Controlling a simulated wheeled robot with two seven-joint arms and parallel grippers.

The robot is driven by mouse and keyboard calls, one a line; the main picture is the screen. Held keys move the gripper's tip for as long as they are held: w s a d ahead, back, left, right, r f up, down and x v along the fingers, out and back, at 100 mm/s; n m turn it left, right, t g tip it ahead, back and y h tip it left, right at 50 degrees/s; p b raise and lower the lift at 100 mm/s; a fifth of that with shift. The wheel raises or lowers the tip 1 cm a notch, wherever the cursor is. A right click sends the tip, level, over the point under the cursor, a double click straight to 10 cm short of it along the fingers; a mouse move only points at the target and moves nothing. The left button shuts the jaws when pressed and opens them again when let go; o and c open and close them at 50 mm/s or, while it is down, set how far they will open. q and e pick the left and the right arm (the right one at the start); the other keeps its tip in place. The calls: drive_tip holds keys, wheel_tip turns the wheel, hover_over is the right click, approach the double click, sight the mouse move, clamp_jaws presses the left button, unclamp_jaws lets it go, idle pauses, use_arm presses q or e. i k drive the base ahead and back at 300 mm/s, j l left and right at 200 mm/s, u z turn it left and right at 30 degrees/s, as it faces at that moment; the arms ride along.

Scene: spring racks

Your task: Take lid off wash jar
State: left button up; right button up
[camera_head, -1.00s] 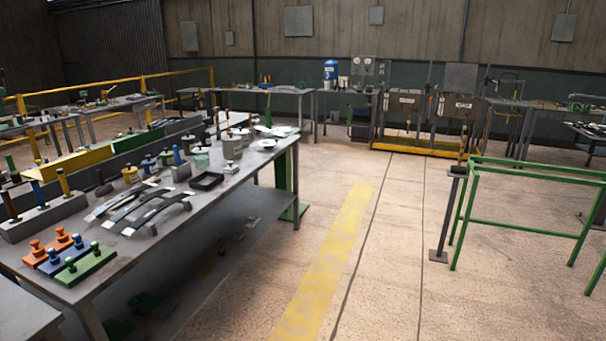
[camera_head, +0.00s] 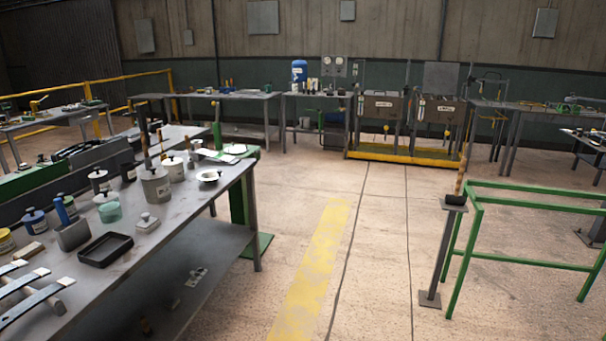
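Several lidded jars stand on the grey workbench (camera_head: 190,235) at the left. They include a large grey jar (camera_head: 156,188), a teal glass jar (camera_head: 108,210), a dark-lidded white jar (camera_head: 99,182), a blue-lidded jar (camera_head: 35,222) and a smaller pale jar (camera_head: 175,171) at the back. The labels are too small to read, so I cannot tell which is the wash jar. Neither of my grippers shows in the view.
A black tray (camera_head: 106,250) and a small white lidded block (camera_head: 146,222) lie near the bench's front edge. A green frame (camera_head: 530,202) and a grey post (camera_head: 441,255) stand at the right. The floor between, with a yellow stripe (camera_head: 315,270), is clear.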

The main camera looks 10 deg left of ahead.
sight(105, 196)
drive_tip(key=i+u, duration=0.25)
drive_tip(key=i, duration=0.4)
drive_tip(key=i+l+u, duration=0.2)
drive_tip(key=i, duration=0.45)
drive_tip(key=i+u, duration=0.25)
drive_tip(key=u, duration=0.2)
drive_tip(key=i+u, duration=0.2)
drive_tip(key=u, duration=0.25)
drive_tip(key=i+l+u, duration=0.1)
drive_tip(key=i+u, duration=0.15)
drive_tip(key=u, duration=0.2)
drive_tip(key=i+l+u, duration=0.15)
drive_tip(key=u, duration=0.3)
